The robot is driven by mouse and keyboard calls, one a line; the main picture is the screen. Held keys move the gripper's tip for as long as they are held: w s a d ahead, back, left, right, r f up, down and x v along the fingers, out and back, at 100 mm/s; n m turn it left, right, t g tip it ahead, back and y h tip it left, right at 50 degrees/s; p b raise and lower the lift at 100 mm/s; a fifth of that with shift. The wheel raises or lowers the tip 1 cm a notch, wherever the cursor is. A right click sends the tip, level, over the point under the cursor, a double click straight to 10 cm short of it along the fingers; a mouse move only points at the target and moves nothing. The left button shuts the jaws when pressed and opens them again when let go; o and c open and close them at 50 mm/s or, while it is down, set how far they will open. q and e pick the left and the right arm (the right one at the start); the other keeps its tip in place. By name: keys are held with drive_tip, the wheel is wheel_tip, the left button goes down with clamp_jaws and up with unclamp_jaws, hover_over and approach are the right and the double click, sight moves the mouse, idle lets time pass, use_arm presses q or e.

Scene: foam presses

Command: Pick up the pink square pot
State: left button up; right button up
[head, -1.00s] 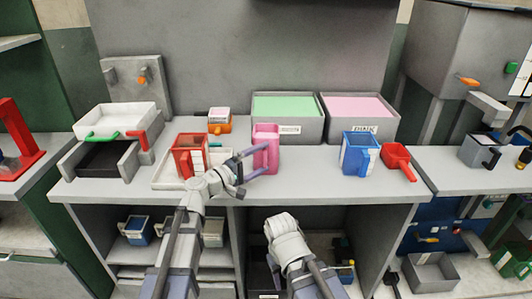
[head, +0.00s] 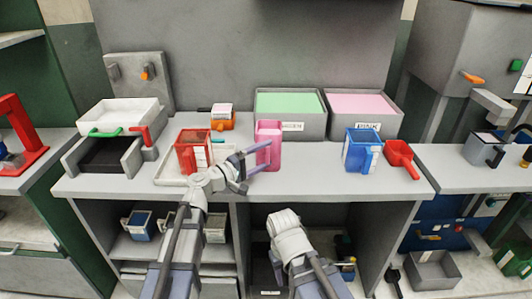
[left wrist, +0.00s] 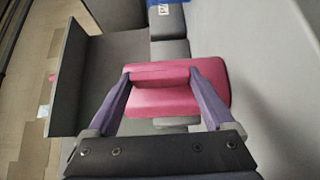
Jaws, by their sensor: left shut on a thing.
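The pink square pot (head: 269,148) is tall and stands upright on the grey counter, in front of the green-filled bin. My left gripper (head: 263,158) reaches it from the left, with its fingers against the pot's sides. In the left wrist view the pot (left wrist: 178,98) sits between the two purple fingers, which touch it on both sides. I see no clear gap under the pot. My right arm shows low in the middle of the head view, but its gripper cannot be seen.
A red pot (head: 193,152) stands on a white tray left of my left gripper. A blue pot (head: 358,150) and a red scoop (head: 400,155) stand to the right. Behind are a green-filled bin (head: 312,127) and a pink-filled bin (head: 386,128). The counter between pink and blue pots is clear.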

use_arm(q)
wheel_tip(320, 180, up, 10)
drive_tip(key=p, duration=1)
drive_tip(key=shift+a, duration=0.1)
